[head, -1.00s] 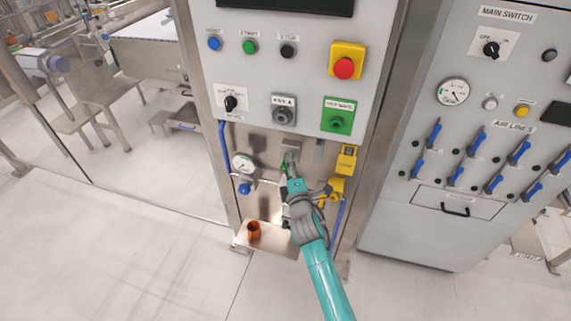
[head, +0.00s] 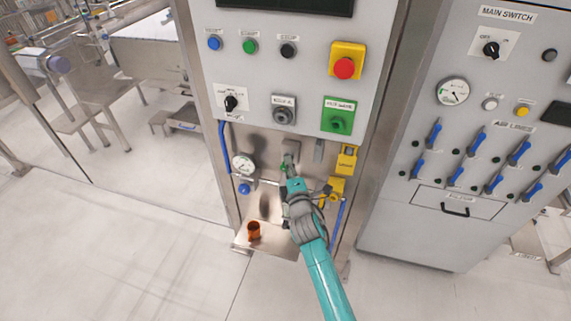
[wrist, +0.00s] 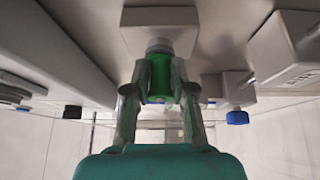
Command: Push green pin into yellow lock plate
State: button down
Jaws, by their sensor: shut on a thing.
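The green pin (wrist: 160,78) stands between the two fingers of my gripper (wrist: 159,90), which is shut on it. In the wrist view the pin's grey end meets or nearly meets a light grey block (wrist: 160,22); I cannot tell whether they are joined. In the head view my gripper (head: 288,168) is at the metal panel below the knobs, with a bit of the green pin (head: 282,168) showing, just under the grey block (head: 290,148). The yellow lock plate (head: 346,160) is on the panel to the right of my gripper. It is not in the wrist view.
A round gauge (head: 243,164) and blue knob (head: 244,188) are left of my gripper. A yellow fitting (head: 336,188) sits close on its right. An orange cup (head: 254,230) stands on the metal shelf (head: 276,245) below. Knobs and a red button (head: 344,68) are above.

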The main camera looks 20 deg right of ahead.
aim_at(282, 169)
jog(key=shift+s+a, duration=0.7)
jog(key=shift+s, duration=0.25)
jog(key=shift+s+a, duration=0.7)
jog(key=shift+s, duration=0.25)
jog(key=shift+f, duration=0.15)
dwell(0.4)
